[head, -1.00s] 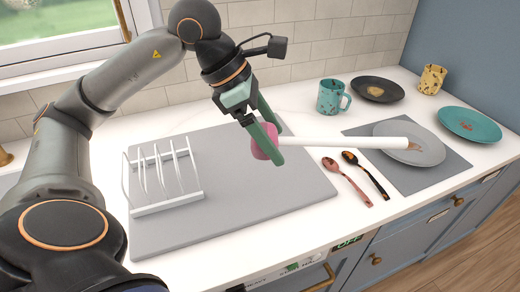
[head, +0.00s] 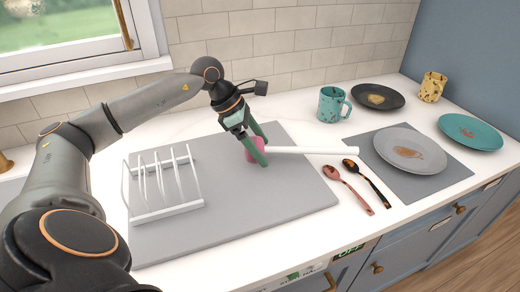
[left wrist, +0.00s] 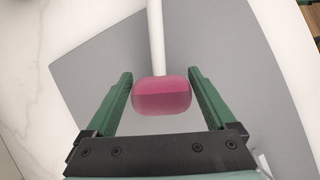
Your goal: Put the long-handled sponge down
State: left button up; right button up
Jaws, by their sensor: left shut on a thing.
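The long-handled sponge has a pink head (head: 253,149) and a long white handle (head: 315,150) that points right. My left gripper (head: 264,154), with green fingers, is shut on the pink head from above. The sponge lies low over the right part of the grey board (head: 225,205), with the handle reaching past the board's right edge. I cannot tell whether it touches the board. In the left wrist view the pink head (left wrist: 162,97) sits between the two fingers, the handle running away from the gripper. My right gripper is not in view.
A white rack (head: 165,210) stands on the board's left. Right of the board lie a pink spoon (head: 350,190) and a black spoon (head: 370,185), beside a grey mat (head: 425,187) with a grey plate (head: 425,143). Behind are a teal mug (head: 332,104), black plate (head: 392,90), yellow cup (head: 432,86) and teal plate (head: 470,138).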

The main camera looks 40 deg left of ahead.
pick_arm(q)
jog(key=shift+f, duration=0.65)
jog(key=shift+f, duration=0.1)
jog(key=shift+f, duration=0.15)
jog(key=o, duration=1.1)
jog(key=shift+r, duration=0.3)
jog(key=v, duration=1.2)
jog(key=shift+s+d+f, duration=0.1)
jog(key=shift+d, duration=0.05)
